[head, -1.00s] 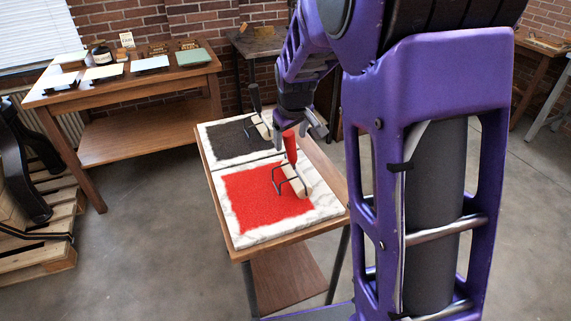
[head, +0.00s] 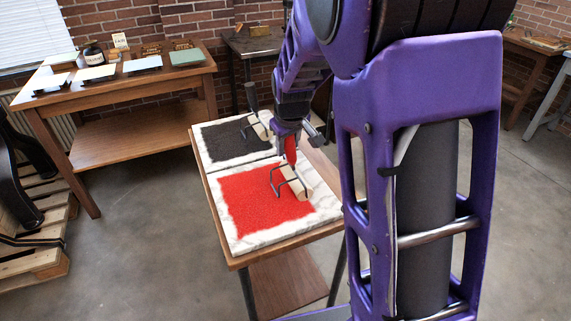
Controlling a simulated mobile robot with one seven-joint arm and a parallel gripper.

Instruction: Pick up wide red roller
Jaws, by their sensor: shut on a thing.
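The wide red roller (head: 291,150) has a red handle, a dark wire frame and a pale cylinder. It stands with its handle up at the right edge of the red ink patch (head: 250,205), on a white marble slab. My gripper (head: 289,140) is at the top of the red handle and is shut on it. The gripper partly covers the handle. The roller's cylinder still appears to rest on the slab; I cannot tell whether it touches.
A second roller with a dark handle (head: 251,97) stands behind, beside a black ink patch (head: 232,140). Both slabs lie on a small wooden table (head: 232,262). A larger wooden table (head: 122,72) with plates and blocks stands at the back left.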

